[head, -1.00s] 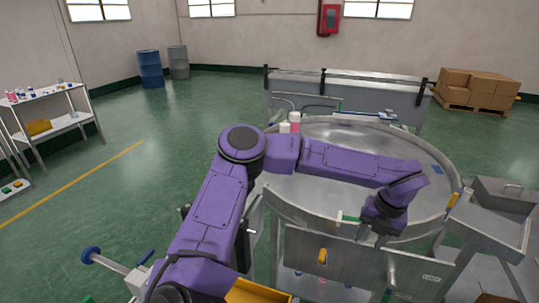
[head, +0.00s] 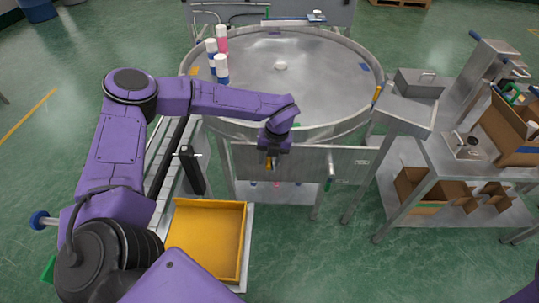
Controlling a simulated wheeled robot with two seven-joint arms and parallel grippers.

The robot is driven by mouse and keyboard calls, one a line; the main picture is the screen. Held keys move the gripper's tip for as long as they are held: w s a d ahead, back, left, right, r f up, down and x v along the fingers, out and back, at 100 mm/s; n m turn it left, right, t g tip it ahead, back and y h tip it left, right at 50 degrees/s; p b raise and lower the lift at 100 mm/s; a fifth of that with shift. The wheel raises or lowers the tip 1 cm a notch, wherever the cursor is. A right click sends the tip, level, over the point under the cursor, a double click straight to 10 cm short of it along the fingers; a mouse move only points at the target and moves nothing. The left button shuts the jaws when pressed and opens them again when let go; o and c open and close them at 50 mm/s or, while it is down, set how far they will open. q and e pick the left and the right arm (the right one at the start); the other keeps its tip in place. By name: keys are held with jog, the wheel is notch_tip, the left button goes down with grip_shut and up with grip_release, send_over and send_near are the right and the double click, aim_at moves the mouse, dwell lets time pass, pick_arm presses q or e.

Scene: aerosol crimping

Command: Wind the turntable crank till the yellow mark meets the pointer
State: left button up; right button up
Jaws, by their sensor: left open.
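The round steel turntable (head: 318,88) stands in the middle of the head view. A yellow-orange patch (head: 194,71) lies at its left edge, and an upright yellow-orange piece (head: 377,94) sits at its right rim. I cannot tell for sure which is the mark and which the pointer. My left gripper (head: 269,164) is open, pointing down in front of the steel front panel (head: 305,165). A small yellow knob is mostly hidden at the gripper; whether the fingers touch it, I cannot tell. A grey handle (head: 331,166) hangs on the panel to the right. My right gripper is out of view.
Several white-capped cans (head: 221,68) stand on the turntable's left side. A yellow bin (head: 207,238) sits below, front left. A steel bench (head: 465,157) with cardboard boxes (head: 421,190) stands at the right. Green floor is open at the front right.

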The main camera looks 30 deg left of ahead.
pick_arm(q)
grip_shut()
jog(key=s+a+f+t+h+b, duration=0.2)
jog(key=s+a+h+b, duration=0.1)
jog(key=a, duration=0.2)
jog(key=shift+h, duration=0.3)
dwell(0.6)
dwell(0.4)
grip_release()
